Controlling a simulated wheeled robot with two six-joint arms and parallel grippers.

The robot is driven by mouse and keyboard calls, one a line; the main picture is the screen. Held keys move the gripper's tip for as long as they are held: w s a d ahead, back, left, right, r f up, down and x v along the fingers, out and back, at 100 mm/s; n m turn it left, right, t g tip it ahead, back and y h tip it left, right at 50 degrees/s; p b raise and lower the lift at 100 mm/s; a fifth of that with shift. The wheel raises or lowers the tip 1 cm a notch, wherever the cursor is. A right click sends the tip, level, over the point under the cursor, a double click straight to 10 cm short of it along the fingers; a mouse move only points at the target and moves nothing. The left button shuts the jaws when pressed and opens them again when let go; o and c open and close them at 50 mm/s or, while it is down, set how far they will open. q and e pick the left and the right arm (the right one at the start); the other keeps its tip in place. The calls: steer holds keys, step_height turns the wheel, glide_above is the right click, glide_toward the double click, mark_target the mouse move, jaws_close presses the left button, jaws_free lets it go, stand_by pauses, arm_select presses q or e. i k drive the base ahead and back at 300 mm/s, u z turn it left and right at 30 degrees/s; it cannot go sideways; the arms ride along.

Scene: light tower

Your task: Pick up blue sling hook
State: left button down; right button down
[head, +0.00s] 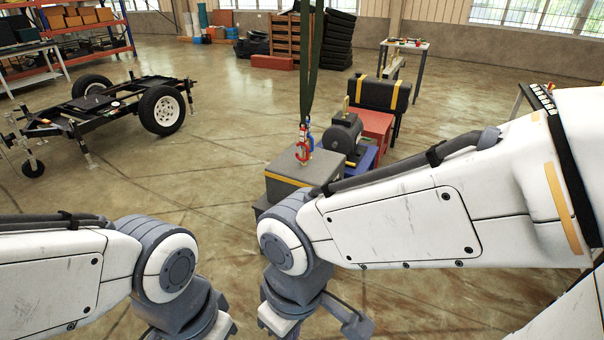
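A small blue sling hook (309,142) hangs at the lower end of dark green sling straps (308,70). A red hook (302,150) hangs right beside it, partly overlapping it. Both are just above a dark-topped box with a yellow band (303,170); I cannot tell whether they touch it. My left arm comes in at the lower left and my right arm crosses from the right, with its elbow or wrist joint just in front of the box. No arm part touches the hooks.
A black trailer frame (112,100) stands at the left. Open floor lies between it and the box.

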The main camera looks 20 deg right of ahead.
mark_target(308, 120)
steer(key=z, duration=0.35)
steer(key=k, duration=0.55)
steer(key=z, duration=1.1)
steer(key=i, duration=3)
steer(key=u, duration=1.6)
steer(key=i, duration=0.95)
steer(key=u, duration=0.8)
